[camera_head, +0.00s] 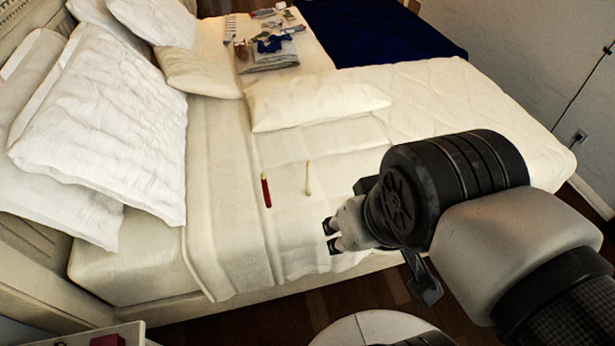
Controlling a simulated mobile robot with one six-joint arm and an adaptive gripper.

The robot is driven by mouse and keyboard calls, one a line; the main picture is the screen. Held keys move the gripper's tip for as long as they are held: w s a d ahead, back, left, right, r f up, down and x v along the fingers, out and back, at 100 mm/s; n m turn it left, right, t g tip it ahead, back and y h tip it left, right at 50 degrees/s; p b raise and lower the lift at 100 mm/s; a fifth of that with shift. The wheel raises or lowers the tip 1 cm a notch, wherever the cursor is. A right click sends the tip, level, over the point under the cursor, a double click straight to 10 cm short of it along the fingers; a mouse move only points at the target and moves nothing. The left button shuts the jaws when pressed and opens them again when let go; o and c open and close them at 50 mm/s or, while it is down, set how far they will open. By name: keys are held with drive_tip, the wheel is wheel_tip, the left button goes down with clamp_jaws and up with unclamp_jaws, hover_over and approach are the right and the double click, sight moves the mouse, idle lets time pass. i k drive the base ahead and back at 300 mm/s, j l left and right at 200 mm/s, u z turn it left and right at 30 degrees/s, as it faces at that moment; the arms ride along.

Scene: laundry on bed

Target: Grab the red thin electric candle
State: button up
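The red thin electric candle (266,191) lies on the white bedding near the front edge of the bed. A pale, cream-coloured thin candle (308,178) lies a little to its right. My gripper (332,235) is at the lower right of both candles, apart from them. Its two dark fingertips show a small gap between them, and nothing is seen held there. My arm comes in from the lower right and hides part of the bed's front edge.
White pillows (115,115) fill the left of the bed (485,110). Another pillow (315,98) lies behind the candles. Folded laundry (268,55) and a dark blue cloth (385,30) lie farther back. A white surface with a red object (108,340) shows at the lower left.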

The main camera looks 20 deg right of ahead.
sight(266, 191)
drive_tip(key=i+j, duration=0.25)
drive_tip(key=i, duration=0.15)
drive_tip(key=i+j, duration=0.25)
drive_tip(key=i, duration=0.15)
